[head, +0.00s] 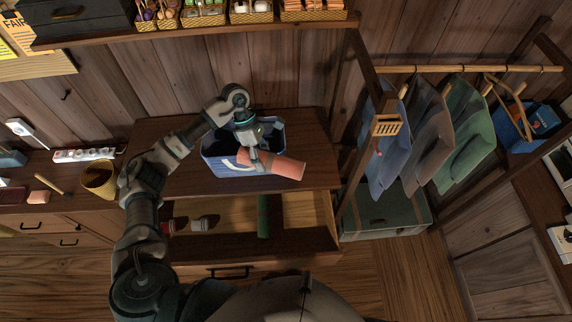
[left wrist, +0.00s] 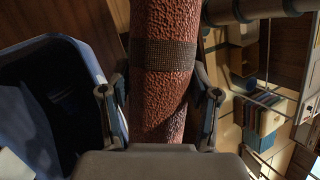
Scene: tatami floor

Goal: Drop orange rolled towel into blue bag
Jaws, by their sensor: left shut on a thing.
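The orange rolled towel (head: 285,167) is held in my left gripper (head: 252,157), over the front right part of the blue bag (head: 222,168). Its free end reaches past the bag's right side. In the left wrist view, the towel (left wrist: 160,75) has a textured orange surface with a dark band and sits between both fingers. The bag's dark open mouth (left wrist: 45,95) shows to the left of it. In the head view the bag stands on the wooden desktop, and my arm and gripper hide part of its opening. My right gripper is not in view.
Below the desktop an open drawer (head: 232,245) holds a green roll (head: 263,215) and small items. A woven basket (head: 99,179) and a power strip (head: 85,155) are at left. Hanging garments (head: 425,130) and a wooden rack stand at right. A shelf with baskets (head: 203,16) is above.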

